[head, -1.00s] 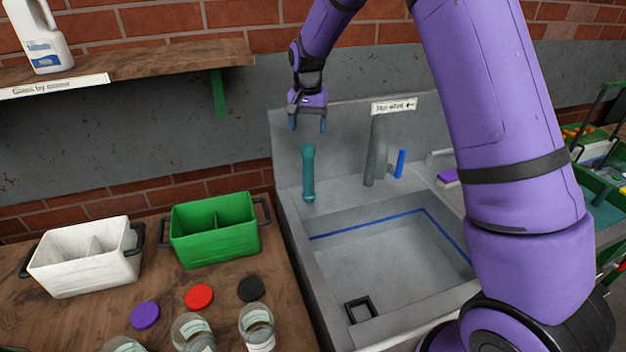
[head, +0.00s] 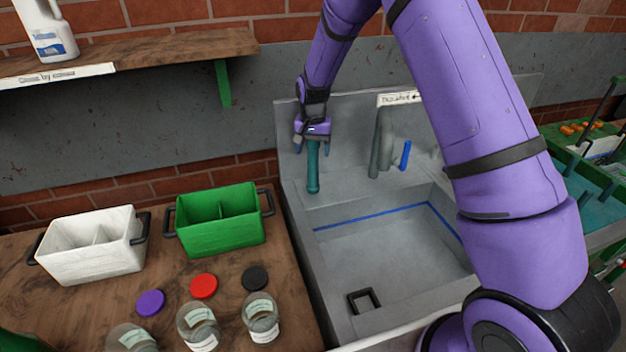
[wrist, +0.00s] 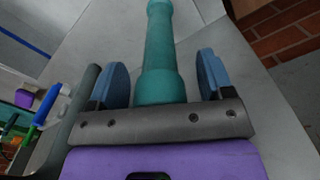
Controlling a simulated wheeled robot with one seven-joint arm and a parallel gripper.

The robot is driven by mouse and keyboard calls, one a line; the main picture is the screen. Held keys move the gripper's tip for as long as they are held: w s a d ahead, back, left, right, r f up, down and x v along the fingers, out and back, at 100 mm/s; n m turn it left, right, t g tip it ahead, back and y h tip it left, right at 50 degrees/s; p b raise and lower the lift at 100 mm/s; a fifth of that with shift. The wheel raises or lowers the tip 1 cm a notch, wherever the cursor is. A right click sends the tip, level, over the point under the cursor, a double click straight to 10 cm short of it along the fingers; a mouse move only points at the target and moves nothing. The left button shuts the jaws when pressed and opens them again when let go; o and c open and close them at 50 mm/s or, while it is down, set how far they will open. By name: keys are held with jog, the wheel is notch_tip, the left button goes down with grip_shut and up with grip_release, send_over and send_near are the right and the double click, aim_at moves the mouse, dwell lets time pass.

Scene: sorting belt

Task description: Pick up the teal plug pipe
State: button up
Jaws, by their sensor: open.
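The teal plug pipe (head: 312,172) stands upright at the back left corner of the grey sink. My gripper (head: 312,147) is over its top end, with the fingers pointing down. In the wrist view the teal pipe (wrist: 161,50) lies between the two blue fingertips of my gripper (wrist: 161,75), with a gap on each side. My gripper is open, around the pipe's upper part and not closed on it. The pipe's top is hidden behind my gripper in the head view.
The sink (head: 385,262) has a grey tap post (head: 381,145) and a blue handle (head: 405,155) right of the pipe. A green bin (head: 220,222), a white bin (head: 92,247), jars and lids stand on the wooden counter at left. A shelf (head: 150,52) hangs above.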

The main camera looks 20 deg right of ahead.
grip_shut()
dwell(0.4)
jog(key=shift+r, duration=0.95)
jog(key=shift+s+r, duration=0.1)
jog(key=shift+r, duration=0.8)
jog(key=s+a+r, duration=0.1)
jog(key=s, duration=1.4)
jog(key=shift+s+r, duration=0.15)
jog(key=shift+s, duration=0.25)
jog(key=shift+a, duration=0.1)
jog(key=c, duration=0.7)
grip_release()
jog(key=shift+c, duration=1)
